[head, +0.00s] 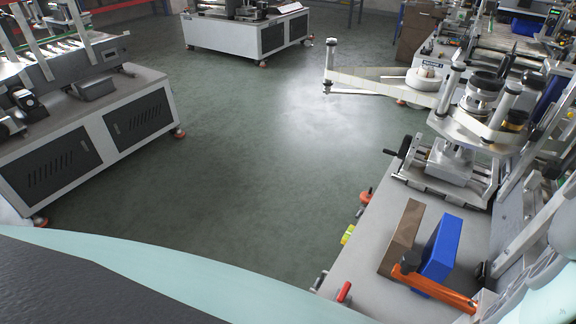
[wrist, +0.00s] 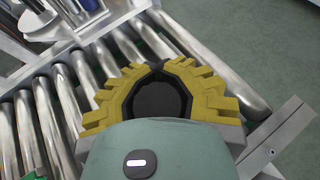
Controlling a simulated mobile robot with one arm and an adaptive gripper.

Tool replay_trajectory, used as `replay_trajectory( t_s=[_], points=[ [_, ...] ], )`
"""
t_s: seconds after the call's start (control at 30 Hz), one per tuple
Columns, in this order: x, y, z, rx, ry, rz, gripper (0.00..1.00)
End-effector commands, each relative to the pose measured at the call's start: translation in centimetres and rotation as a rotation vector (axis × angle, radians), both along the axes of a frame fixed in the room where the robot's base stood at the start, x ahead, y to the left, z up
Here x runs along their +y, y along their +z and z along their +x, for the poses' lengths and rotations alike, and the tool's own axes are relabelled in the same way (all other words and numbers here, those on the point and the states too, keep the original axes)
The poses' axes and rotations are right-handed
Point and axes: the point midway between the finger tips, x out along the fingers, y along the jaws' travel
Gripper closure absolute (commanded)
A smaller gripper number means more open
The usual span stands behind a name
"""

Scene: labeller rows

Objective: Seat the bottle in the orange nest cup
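My gripper (wrist: 157,72) shows in the wrist view with its stepped yellow fingers closed in a ring. The fingers surround a dark, round thing (wrist: 158,100), which looks like the top of the bottle; its lower part is hidden. The gripper is over metal rollers, and its height above them is unclear. I cannot make out a clear orange nest cup in either view. The gripper is not in the head view.
The rollers (wrist: 75,105) run beside a metal side rail (wrist: 278,138). In the head view, a labelling machine (head: 470,150) stands on the right bench, near a brown block (head: 401,237) and the blue block (head: 441,248). Green floor (head: 240,150) is open between the benches.

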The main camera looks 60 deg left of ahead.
Motion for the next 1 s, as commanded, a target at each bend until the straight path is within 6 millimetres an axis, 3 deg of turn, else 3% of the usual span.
replay_trajectory(
  t_s=[0.5,0.97,1.0],
  points=[
    [0.7,-3.4,0.0,-0.001,0.004,0.001,1.0],
    [0.6,-4.0,0.0,-0.001,0.005,0.0,1.0],
    [0.6,-3.9,0.0,-0.001,0.005,0.0,0.95]
  ],
)
